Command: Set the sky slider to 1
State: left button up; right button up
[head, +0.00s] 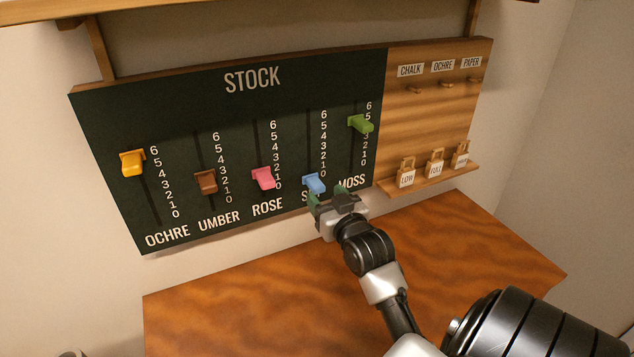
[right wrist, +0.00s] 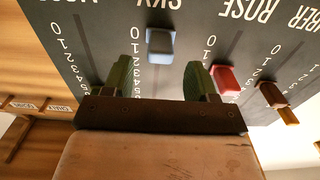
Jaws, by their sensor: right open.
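The sky slider is a light blue knob (head: 314,184) at the low end of its vertical track on the dark STOCK board (head: 262,217), near the 0 mark. My right gripper (head: 327,196) is open just below and in front of it and partly covers the SKY label. In the right wrist view, which shows the board upside down, the blue knob (right wrist: 160,43) lies ahead of the gap between the two green fingers (right wrist: 163,72). No finger visibly touches it. My left gripper is not in view.
Rose (head: 264,178) and umber (head: 206,181) knobs sit low to the left; ochre (head: 132,163) sits high. The green moss knob (head: 361,124) is high on the right. A wooden panel with pegs and tags (head: 432,125) adjoins. The table top (head: 240,310) below is clear.

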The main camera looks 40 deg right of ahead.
aim_at(320, 190)
jog(key=x, duration=0.4)
jog(key=shift+p, duration=0.35)
jog(key=shift+w+d, duration=0.1)
jog(key=shift+w, duration=0.25)
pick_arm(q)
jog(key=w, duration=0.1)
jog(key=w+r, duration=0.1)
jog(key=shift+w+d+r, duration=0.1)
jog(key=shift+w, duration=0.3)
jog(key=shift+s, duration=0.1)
pick_arm(e)
jog(key=c, duration=0.3)
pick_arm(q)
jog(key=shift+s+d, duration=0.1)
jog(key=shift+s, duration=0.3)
pick_arm(e)
grip_shut()
